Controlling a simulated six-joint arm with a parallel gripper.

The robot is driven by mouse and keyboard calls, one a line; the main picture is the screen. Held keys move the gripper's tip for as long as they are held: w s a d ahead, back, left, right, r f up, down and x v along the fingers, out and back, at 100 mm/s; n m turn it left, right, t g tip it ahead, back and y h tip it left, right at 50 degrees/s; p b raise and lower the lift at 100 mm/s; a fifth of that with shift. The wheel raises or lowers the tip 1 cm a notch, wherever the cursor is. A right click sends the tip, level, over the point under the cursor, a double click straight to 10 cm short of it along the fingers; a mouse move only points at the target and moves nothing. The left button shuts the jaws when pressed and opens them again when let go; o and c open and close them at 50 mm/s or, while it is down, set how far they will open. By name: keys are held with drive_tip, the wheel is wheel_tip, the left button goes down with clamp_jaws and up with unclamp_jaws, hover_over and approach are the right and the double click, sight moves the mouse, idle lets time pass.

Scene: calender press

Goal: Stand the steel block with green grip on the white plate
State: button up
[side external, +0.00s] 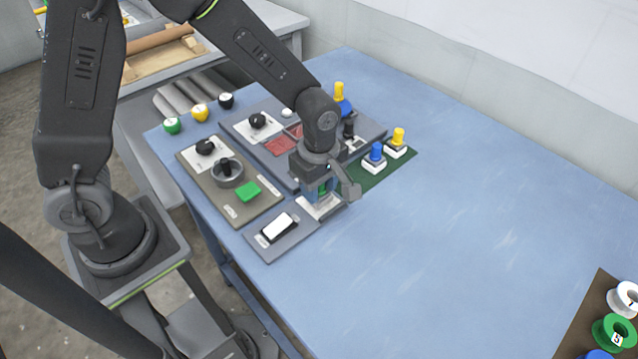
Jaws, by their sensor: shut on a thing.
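My gripper (322,194) points down at the near right corner of the panels and is shut on the steel block with green grip. Only a bit of the green grip (321,189) shows between the fingers; the steel body is mostly hidden. The white plate (318,210) shows directly under the gripper, partly covered by it. I cannot tell whether the block touches the plate or hangs just above it.
A blue-gripped block (376,155) and a yellow-gripped block (397,140) stand on a dark green mat (383,178) behind the gripper. A panel with a white rocker (278,228) lies in front. The blue table (480,210) is clear to the right, with spools (613,331) at its corner.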

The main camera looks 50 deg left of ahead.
drive_tip(key=shift+f, duration=0.1)
idle(0.3)
drive_tip(key=o, duration=1.6)
drive_tip(key=shift+r, duration=3.55)
drive_tip(key=s+a+r+m+t, duration=0.2)
drive_tip(key=s+a+r+m, duration=0.2)
drive_tip(key=s+r+m, duration=0.3)
drive_tip(key=s+a+r+m+t, duration=0.3)
drive_tip(key=s+r+m, duration=0.3)
drive_tip(key=m, duration=0.5)
drive_tip(key=shift+s+a+r+t, duration=0.35)
drive_tip(key=shift+s+a, duration=0.25)
drive_tip(key=shift+a, duration=0.1)
